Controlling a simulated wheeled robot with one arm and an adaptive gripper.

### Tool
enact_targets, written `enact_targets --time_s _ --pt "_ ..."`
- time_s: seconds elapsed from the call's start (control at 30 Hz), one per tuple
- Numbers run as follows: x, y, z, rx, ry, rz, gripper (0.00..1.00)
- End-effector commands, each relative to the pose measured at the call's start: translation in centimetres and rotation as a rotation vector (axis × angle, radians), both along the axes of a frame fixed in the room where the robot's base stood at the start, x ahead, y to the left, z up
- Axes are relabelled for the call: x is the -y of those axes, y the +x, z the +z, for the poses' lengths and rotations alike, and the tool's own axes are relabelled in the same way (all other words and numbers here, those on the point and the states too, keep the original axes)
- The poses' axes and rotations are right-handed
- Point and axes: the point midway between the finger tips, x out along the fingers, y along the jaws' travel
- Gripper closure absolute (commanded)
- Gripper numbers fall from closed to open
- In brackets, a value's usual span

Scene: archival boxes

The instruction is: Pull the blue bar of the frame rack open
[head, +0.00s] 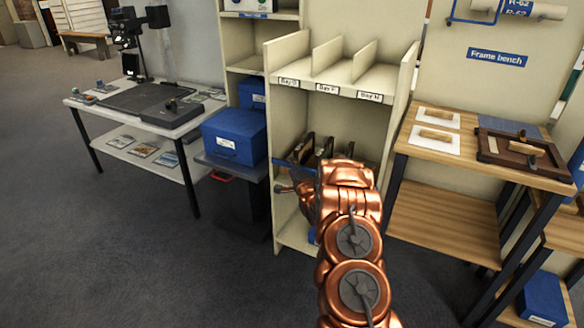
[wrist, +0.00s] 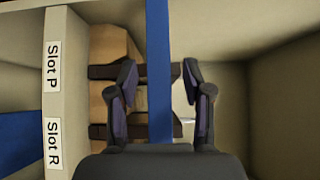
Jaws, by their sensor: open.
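The blue bar (wrist: 160,45) runs upright through the middle of the wrist view, across the front of a rack compartment. My gripper (wrist: 158,88) is open, with one finger on each side of the bar. Gaps show between both fingers and the bar. In the head view a short piece of blue bar (head: 306,169) shows at the left of the frame rack's (head: 399,110) lower opening. Dark-edged frames (head: 303,148) stand in the rack behind the bar.
Slot P (wrist: 54,66) and Slot R (wrist: 54,143) labels are on the divider, left in the wrist view. Another blue strip (wrist: 20,142) lies further left. A blue box (head: 234,138) stands left of the rack, a wooden bench (head: 480,152) right. Open floor (head: 130,260) lies front left.

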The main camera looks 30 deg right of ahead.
Motion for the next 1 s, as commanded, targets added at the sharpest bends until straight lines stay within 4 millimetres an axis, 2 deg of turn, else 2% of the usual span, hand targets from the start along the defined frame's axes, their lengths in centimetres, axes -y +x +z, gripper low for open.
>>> enact_targets --time_s 0.23,0.57,1.0 --pt "0.3 1.3 -0.2 -0.004 0.001 0.000 0.50" --pt "0.3 1.4 -0.1 -0.003 0.001 0.000 0.50" --pt "0.3 1.4 -0.1 -0.003 0.001 0.000 0.95"
